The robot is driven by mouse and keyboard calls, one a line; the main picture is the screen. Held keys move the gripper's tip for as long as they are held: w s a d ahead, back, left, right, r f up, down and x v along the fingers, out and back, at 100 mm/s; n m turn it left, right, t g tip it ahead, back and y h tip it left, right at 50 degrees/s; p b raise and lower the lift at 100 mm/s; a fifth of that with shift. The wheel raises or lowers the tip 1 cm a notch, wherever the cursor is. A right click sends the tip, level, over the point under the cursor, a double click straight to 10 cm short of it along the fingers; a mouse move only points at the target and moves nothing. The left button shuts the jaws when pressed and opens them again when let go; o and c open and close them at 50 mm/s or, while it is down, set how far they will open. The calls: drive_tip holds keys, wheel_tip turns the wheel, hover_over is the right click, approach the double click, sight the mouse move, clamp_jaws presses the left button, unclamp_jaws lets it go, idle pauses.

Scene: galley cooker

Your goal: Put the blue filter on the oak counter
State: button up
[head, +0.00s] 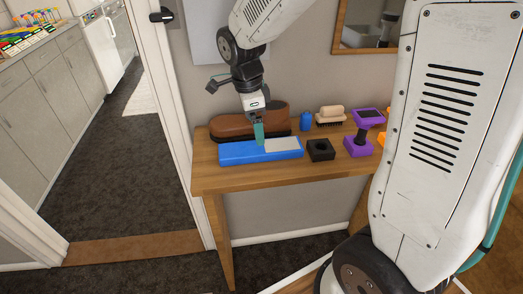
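A long flat blue block with a light grey panel on its right part, the only filter-like blue thing I see, is the blue filter (235,153). It lies along the front of a wooden side table (215,180). My gripper (259,136) points down at the middle of the filter, its teal fingers overlapping the filter in the picture. The fingers show as one narrow piece, so I cannot tell whether they grip it.
The table also holds a brown shoe-like item (229,128), a small blue bottle (306,122), a brush (330,117), a black block (321,150) and purple items (358,146). A white door frame (170,110) stands left of the table. Colourful small items (22,38) crowd the far counter's visible top.

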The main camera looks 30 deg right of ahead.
sight(261, 151)
drive_tip(key=shift+f+m, duration=0.3)
drive_tip(key=shift+f, duration=0.1)
drive_tip(key=f, duration=0.2)
drive_tip(key=d+f, duration=0.1)
drive_tip(key=f, duration=0.4)
drive_tip(key=shift+d, duration=0.25)
drive_tip(key=c, duration=1.2)
drive_tip(key=shift+r, duration=0.15)
